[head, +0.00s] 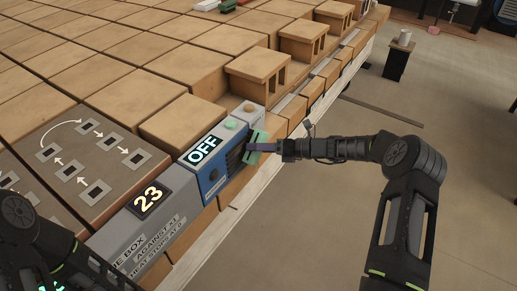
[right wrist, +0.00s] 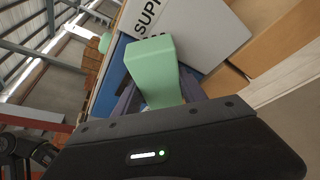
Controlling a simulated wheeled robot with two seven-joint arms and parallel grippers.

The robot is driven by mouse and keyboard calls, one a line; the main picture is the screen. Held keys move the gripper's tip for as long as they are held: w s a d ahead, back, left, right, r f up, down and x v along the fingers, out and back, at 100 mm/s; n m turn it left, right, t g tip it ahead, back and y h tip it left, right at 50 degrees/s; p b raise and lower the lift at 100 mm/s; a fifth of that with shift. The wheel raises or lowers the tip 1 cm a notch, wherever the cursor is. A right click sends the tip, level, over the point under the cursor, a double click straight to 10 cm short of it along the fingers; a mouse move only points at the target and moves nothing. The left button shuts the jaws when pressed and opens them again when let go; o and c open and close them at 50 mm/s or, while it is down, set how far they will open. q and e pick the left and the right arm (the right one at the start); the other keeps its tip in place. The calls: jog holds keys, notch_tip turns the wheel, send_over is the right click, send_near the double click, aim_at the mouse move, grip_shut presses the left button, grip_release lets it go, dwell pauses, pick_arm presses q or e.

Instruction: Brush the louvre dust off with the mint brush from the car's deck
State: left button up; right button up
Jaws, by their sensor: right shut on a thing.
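The mint brush (head: 258,143) is held at the blue and grey control box (head: 213,185), over or against its dark louvre (head: 236,158). My right gripper (head: 275,148) is shut on the brush from the right. In the right wrist view the brush (right wrist: 155,65) sticks out between the dark fingers, with the lettered box face (right wrist: 205,28) behind it. I cannot tell whether the bristles touch the louvre, and any dust is too small to see. Only dark links of my left arm show at the lower left; its fingertips are out of sight.
Tan bricks (head: 150,60) cover the deck behind. Open floor (head: 330,230) lies right of the deck's edge.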

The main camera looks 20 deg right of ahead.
jog(key=shift+s+d+r+p, duration=0.1)
jog(key=shift+s+d+p, duration=0.35)
jog(key=shift+s+d, duration=0.4)
jog(key=shift+s+d+p, duration=0.45)
jog(key=shift+s+d, duration=0.2)
jog(key=shift+s, duration=0.35)
jog(key=shift+s+d, duration=0.4)
jog(key=shift+s, duration=0.1)
jog(key=shift+s+d, duration=0.1)
jog(key=shift+s+d+p, duration=0.6)
jog(key=shift+s+d, duration=0.3)
jog(key=shift+s, duration=0.15)
